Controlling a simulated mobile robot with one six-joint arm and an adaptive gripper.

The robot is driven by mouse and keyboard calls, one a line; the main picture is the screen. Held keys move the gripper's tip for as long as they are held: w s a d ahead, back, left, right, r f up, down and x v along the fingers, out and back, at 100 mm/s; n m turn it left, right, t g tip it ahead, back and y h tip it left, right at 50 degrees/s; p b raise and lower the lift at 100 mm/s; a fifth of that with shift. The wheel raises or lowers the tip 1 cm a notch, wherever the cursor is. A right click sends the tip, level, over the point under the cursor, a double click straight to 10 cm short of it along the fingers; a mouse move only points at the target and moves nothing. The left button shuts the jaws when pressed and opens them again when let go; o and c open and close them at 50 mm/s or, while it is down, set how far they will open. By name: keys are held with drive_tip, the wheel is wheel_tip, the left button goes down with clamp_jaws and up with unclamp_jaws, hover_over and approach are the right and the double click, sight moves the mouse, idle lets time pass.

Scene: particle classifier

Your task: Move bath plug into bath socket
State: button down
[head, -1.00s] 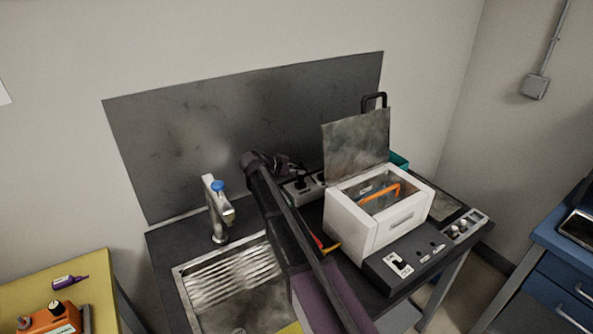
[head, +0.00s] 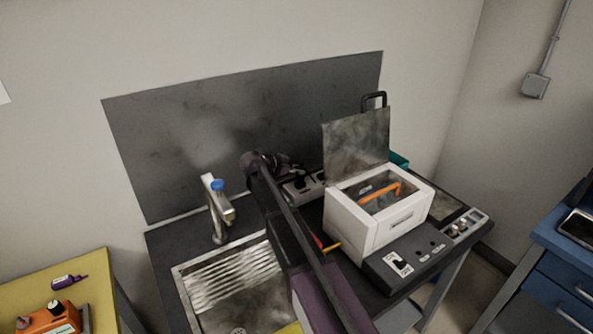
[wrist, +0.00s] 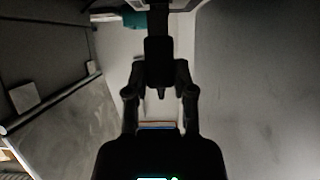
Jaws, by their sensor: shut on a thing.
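My gripper (wrist: 158,88) is shut on a dark block, seemingly the bath plug (wrist: 158,52), in the middle of the wrist view. A dark strip extends from the block to the top edge. In the head view my arm reaches over the bench, and its far end is beside the socket strip (head: 303,188), which is partly hidden. The plug cannot be made out there. The bath (head: 368,228) is a white box with its lid (head: 357,143) raised and an orange handle inside. I cannot tell which opening is the bath socket.
A steel sink (head: 228,283) with a blue-topped tap (head: 217,210) lies left of my arm. A control panel (head: 402,262) is in front of the bath. A yellow table (head: 88,270) stands at left and a blue cabinet (head: 553,250) at right.

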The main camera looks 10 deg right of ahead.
drive_tip(key=shift+f+b, duration=1.35)
drive_tip(key=shift+f, duration=0.1)
drive_tip(key=shift+c, duration=1.9)
unclamp_jaws()
drive_tip(key=shift+r, duration=0.15)
